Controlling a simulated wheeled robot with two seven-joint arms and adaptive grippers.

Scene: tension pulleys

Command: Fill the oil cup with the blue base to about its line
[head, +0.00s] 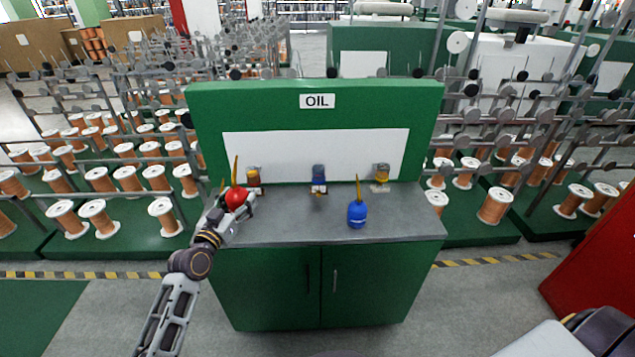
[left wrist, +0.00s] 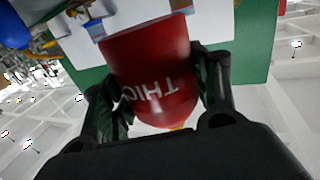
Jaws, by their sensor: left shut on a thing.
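My left gripper (head: 236,203) is shut on a red oil can (head: 237,198) with a thin orange spout pointing up, at the counter's left end. In the left wrist view the red can (left wrist: 155,65) fills the space between the fingers (left wrist: 160,95), with partly visible lettering that looks like "THIC". Whether its bottom touches the counter cannot be told. The middle oil cup (head: 319,174) looks blue, with blue at its base; its line and level are too small to read. A blue oil can (head: 357,214) stands upright on the counter, right of the middle cup. My right gripper is out of view.
Two other cups, the left one (head: 254,177) and the right one (head: 382,173), hold amber oil along the back of the grey counter (head: 300,232). A green panel (head: 260,103) with an OIL sign rises behind. The counter's front middle is clear.

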